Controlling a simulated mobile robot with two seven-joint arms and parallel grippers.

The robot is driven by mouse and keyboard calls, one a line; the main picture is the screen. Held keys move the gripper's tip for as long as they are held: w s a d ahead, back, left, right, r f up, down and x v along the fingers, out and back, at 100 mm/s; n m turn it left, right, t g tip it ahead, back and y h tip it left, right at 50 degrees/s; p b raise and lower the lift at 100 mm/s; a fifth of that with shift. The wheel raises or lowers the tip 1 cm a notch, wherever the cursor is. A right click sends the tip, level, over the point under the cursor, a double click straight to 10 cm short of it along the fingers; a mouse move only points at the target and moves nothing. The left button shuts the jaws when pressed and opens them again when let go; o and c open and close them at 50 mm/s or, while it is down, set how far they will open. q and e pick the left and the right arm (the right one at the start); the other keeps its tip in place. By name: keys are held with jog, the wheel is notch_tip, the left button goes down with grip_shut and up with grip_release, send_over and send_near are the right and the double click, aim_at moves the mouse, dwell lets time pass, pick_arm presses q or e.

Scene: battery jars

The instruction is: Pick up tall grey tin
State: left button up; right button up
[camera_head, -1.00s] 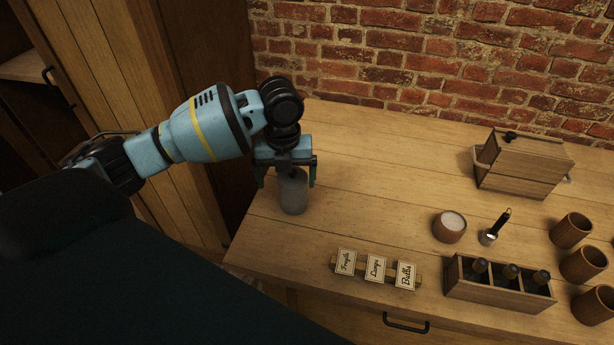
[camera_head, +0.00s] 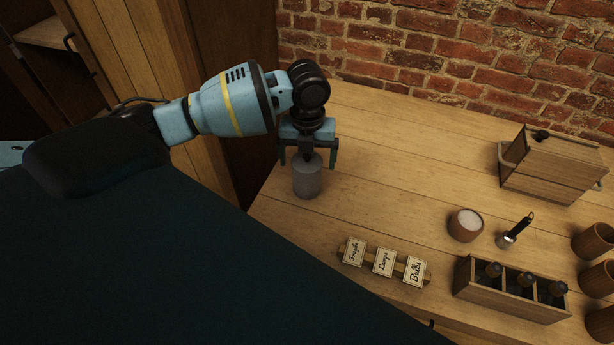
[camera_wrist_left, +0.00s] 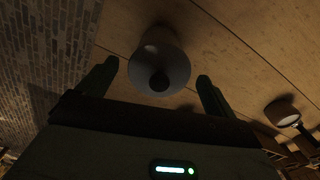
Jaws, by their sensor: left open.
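The tall grey tin (camera_head: 307,182) stands upright on the wooden counter near its left end. It has a dark knob on its lid. My left gripper (camera_head: 307,163) is open above the tin, pointing down, with its fingers to either side of the tin's top. In the left wrist view the tin (camera_wrist_left: 160,65) lies ahead of the gap between the two fingers of the gripper (camera_wrist_left: 158,82), and no finger touches it. My right gripper is not in view.
Label cards (camera_head: 384,262) stand right of the tin near the counter's front edge. Further right are a bowl of white stuff (camera_head: 466,225), a flashlight (camera_head: 515,232), a divided box with dark bottles (camera_head: 512,290), a wooden bin (camera_head: 552,165) and wooden cups (camera_head: 594,241). A brick wall (camera_head: 450,50) closes the back.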

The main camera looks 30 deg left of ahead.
aim_at(306, 187)
pick_arm(q)
notch_tip(306, 187, down, 4)
jog(key=shift+w+a+f, duration=0.15)
jog(key=shift+f, duration=0.05)
jog(key=c, duration=1.1)
